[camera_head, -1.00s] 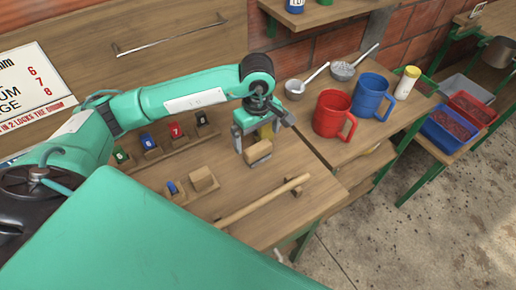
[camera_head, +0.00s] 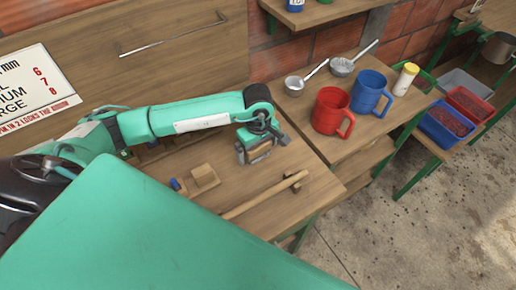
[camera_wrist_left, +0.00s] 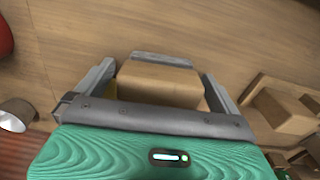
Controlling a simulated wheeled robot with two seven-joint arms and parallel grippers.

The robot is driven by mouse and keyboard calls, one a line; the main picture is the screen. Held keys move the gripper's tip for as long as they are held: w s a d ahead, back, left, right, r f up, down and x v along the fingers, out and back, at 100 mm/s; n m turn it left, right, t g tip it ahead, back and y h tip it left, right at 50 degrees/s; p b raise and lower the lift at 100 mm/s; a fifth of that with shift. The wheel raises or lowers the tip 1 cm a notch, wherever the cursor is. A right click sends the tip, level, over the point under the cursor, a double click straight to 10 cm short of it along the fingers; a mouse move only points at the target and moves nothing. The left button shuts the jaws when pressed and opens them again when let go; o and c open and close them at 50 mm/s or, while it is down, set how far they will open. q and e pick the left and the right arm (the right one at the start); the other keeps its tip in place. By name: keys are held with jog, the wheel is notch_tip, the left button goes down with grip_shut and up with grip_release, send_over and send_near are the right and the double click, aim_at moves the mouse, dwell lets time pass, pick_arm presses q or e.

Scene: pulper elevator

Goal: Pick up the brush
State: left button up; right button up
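The brush appears to be the light wooden block (camera_head: 262,156) at the far right part of the workbench, under my left gripper (camera_head: 258,148). In the left wrist view the wooden block (camera_wrist_left: 160,84) sits between the two grey fingers of the left gripper (camera_wrist_left: 160,90). Narrow gaps seem to show at its sides, so the fingers look open around it. A little yellow shows beside the block; its underside is hidden. My right gripper is not in view.
A long wooden stick (camera_head: 265,195) lies in front of the gripper. A small wooden holder (camera_head: 203,177) is to its left. A red jug (camera_head: 330,110), a blue jug (camera_head: 370,92) and a metal ladle (camera_head: 296,84) stand on the bench to the right.

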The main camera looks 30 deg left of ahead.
pick_arm(q)
jog(key=c, duration=1)
jog(key=shift+r, duration=0.2)
jog(key=shift+r, duration=0.25)
jog(key=shift+r+b, duration=1.95)
jog(key=shift+r, duration=7.65)
